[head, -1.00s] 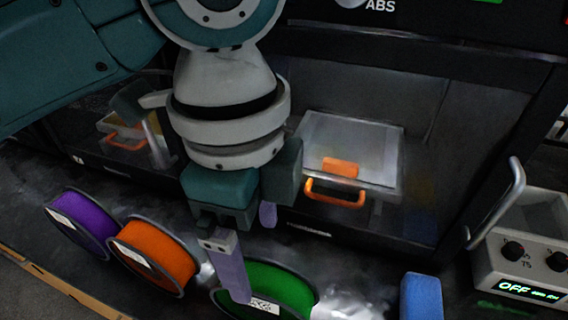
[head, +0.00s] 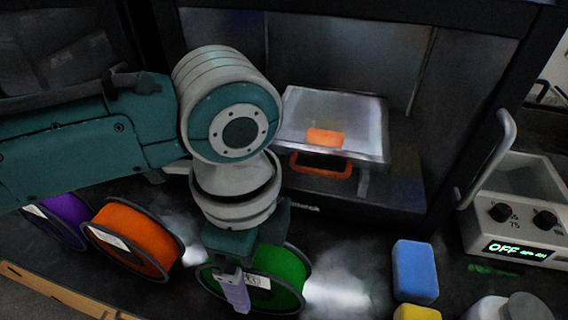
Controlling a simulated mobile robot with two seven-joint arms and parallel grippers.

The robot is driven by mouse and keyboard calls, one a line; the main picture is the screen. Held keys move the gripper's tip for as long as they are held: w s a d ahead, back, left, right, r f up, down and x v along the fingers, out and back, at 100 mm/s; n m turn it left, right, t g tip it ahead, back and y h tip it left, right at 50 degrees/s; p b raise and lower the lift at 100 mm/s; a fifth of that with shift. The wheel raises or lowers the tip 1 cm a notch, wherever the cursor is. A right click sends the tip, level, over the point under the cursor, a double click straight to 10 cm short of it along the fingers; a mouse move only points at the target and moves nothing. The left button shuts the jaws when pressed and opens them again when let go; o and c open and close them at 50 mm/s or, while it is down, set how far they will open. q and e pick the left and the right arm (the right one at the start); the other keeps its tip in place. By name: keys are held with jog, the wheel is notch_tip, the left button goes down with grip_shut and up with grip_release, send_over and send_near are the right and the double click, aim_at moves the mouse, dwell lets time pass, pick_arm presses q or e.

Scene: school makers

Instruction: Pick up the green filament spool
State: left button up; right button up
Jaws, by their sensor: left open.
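The green filament spool (head: 283,270) stands upright on the dark bench in the lower middle of the head view, with a white label on its face. My left gripper (head: 240,292) reaches down over the spool's left part, in front of its face. It is open. One pale purple finger shows in front of the spool; the other finger is hidden, so I cannot tell whether it touches the spool. My right gripper is not in view.
An orange spool (head: 145,235) and a purple spool (head: 68,215) stand to the left. A printer with an orange-handled bed (head: 335,115) is behind. A blue block (head: 415,270), a yellow block (head: 416,313) and a control box (head: 520,215) are to the right.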

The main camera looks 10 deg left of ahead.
pick_arm(q)
jog(key=shift+c, duration=0.3)
grip_shut()
dwell(0.4)
